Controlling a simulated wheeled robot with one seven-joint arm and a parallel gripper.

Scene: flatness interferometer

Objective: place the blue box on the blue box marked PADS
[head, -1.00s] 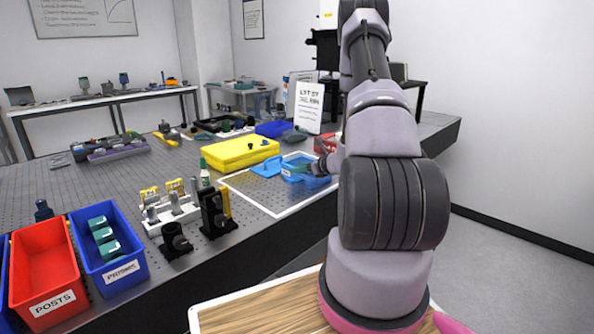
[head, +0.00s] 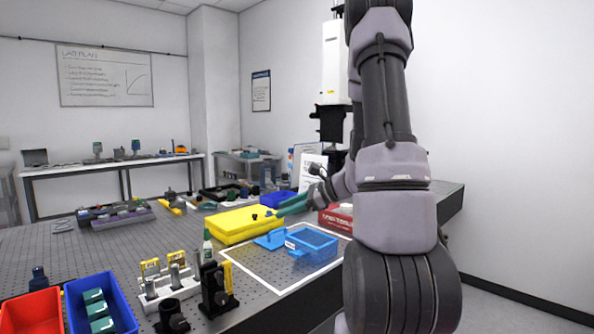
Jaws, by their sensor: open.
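A light-blue box (head: 314,240) with a small white label on its left end stands inside the white outline on the table. The label is too small to read here. A smaller, flatter light-blue piece (head: 270,240) lies just left of it, next to the yellow case. My gripper (head: 282,205), with teal fingers, is open and appears empty. It is above and behind the labelled box, near the yellow case's right end, apart from both blue things. My arm fills the right of the head view.
A yellow case (head: 235,226) lies behind the light-blue things. A red box (head: 335,219) is at their right, partly behind my arm. A dark-blue bin (head: 278,198) stands further back. A bottle (head: 207,247) and optic mounts (head: 216,291) stand front left. The outlined area's front is clear.

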